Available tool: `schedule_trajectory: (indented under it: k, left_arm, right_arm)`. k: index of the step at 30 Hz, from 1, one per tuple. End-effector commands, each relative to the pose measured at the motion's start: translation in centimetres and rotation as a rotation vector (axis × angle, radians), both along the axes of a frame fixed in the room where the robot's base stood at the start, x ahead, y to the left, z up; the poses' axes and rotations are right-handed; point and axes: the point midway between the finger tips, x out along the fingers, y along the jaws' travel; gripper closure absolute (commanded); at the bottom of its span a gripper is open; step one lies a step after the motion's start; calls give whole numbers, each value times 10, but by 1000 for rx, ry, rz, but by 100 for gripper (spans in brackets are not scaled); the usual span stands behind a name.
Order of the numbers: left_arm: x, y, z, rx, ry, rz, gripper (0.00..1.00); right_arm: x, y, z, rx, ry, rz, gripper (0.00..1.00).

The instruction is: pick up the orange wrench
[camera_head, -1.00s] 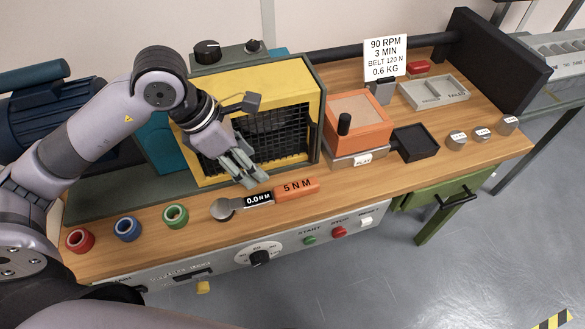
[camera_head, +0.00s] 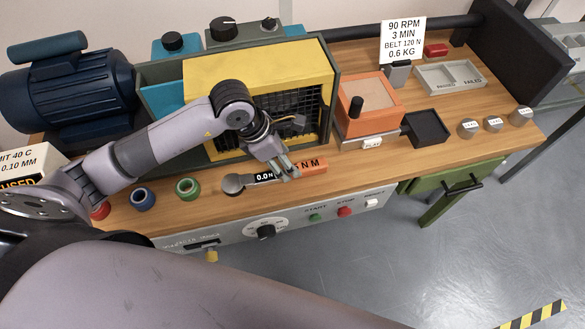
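The orange wrench (camera_head: 312,167) lies on the wooden bench in front of the yellow-framed cage. It has an orange handle marked "NM", a black "0.0 N" display section and a round grey head (camera_head: 233,184) at its left end. My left gripper (camera_head: 290,174) points down at the middle of the wrench, where the orange handle meets the display, and hides part of the label. Its two fingertips look apart; whether they touch the handle I cannot tell. My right gripper is not in view.
The yellow-framed cage (camera_head: 200,95) stands close behind the wrench. Blue (camera_head: 143,199) and green (camera_head: 188,189) rings sit to its left. An orange box (camera_head: 369,122) and a black tray (camera_head: 427,128) stand to its right. The front panel has a green button (camera_head: 316,217) and a red button (camera_head: 344,211).

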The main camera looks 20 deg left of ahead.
Motion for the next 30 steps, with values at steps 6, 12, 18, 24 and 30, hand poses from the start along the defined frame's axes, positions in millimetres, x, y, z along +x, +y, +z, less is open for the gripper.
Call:
schedule_trajectory:
  k: [6,12,18,24,30]
  left_arm:
    - [8,-14,-27,-1,5,0,48]
    - [12,-18,-42,-1,1,0,48]
    - [12,-18,-42,0,0,-1,49]
    - [12,-17,-42,-1,1,0,62]
    - [12,-17,-42,0,0,0,76]
  right_arm:
    - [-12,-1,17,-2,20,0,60]
    - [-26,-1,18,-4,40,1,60]
    - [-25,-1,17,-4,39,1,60]
    - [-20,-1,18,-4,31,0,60]
    - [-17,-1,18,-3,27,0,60]
